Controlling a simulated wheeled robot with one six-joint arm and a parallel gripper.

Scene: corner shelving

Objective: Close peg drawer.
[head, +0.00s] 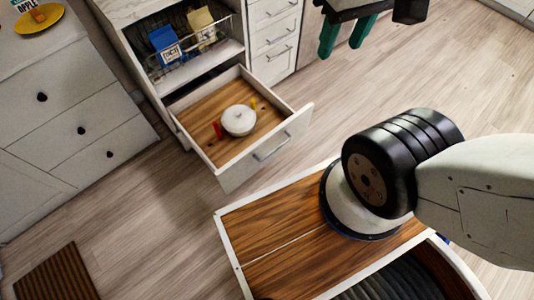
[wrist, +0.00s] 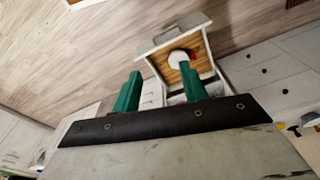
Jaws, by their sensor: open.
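The open drawer (head: 231,165) has a white front with a metal handle and a wooden bottom, and is pulled well out of a white cabinet. Inside it lie a white lidded pot (head: 239,120), a small red item (head: 217,130) and a small yellow item (head: 253,103). My gripper (head: 344,36) has green fingers, spread apart and empty, at the top of the head view, away from the drawer. In the wrist view my gripper (wrist: 158,88) shows its two fingers apart, with the drawer (wrist: 172,41) beyond them, partly hidden by the right finger.
Above the drawer, a wire basket (head: 190,50) holds a blue carton (head: 165,44) and a tan carton (head: 201,23). A closed drawer stack (head: 275,45) stands beside it. A cabinet with dark knobs (head: 65,110) is at left. A striped mat (head: 57,275) lies on open wooden floor.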

